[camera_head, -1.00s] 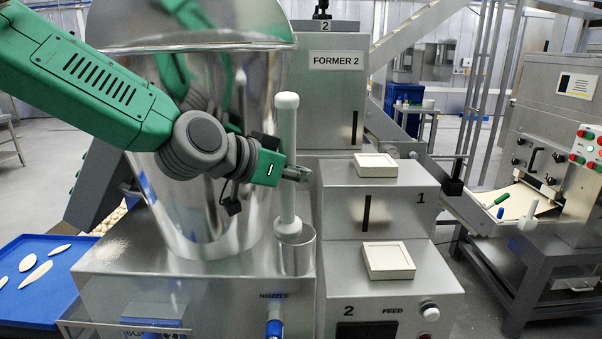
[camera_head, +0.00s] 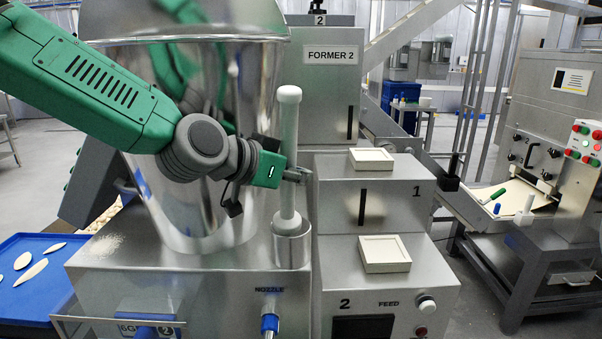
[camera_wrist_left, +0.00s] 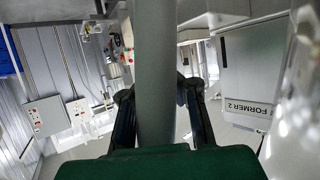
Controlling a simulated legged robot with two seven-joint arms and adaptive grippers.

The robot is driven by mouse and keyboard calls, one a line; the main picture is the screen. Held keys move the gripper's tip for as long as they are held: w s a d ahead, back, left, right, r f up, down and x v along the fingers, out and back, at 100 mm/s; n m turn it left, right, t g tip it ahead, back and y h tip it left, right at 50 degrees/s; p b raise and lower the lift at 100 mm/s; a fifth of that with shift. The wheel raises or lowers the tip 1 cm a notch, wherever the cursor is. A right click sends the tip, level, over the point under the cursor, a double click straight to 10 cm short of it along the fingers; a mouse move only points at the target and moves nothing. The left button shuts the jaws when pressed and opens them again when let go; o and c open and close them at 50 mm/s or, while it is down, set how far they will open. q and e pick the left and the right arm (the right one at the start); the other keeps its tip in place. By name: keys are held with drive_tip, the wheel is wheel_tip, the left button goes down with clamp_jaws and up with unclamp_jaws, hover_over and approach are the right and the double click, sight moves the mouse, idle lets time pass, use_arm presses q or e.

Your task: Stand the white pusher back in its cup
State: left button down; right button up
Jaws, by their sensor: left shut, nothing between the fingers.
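The white pusher (camera_head: 288,130) stands upright with its lower end in the metal cup (camera_head: 292,250) on the steel machine top. Its round knob is above my gripper. My left gripper (camera_head: 298,174) comes in from the left at the middle of the pusher's stem, its fingertips showing just right of the stem. The fingers are shut with nothing held between them. In the left wrist view the pale pusher stem (camera_wrist_left: 155,75) runs down the middle, very close to the dark fingers; whether it touches them I cannot tell. My right gripper is out of view.
A large shiny hopper (camera_head: 190,210) stands left of the cup. Two stepped steel blocks with pale square trays (camera_head: 385,255) are at the right. A blue tray (camera_head: 35,265) with flat pale pieces is at the far left. A control machine (camera_head: 560,120) stands at the far right.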

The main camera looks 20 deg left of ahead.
use_arm(q)
drive_tip(key=shift+s+f, duration=0.1)
drive_tip(key=shift+f, duration=0.35)
drive_tip(key=c, duration=1.6)
unclamp_jaws()
drive_tip(key=shift+a, duration=0.1)
drive_tip(key=shift+c, duration=0.2)
drive_tip(key=shift+a+r, duration=0.1)
drive_tip(key=shift+r, duration=0.05)
drive_tip(key=o, duration=0.6)
drive_tip(key=shift+o, duration=0.2)
drive_tip(key=shift+r, duration=0.1)
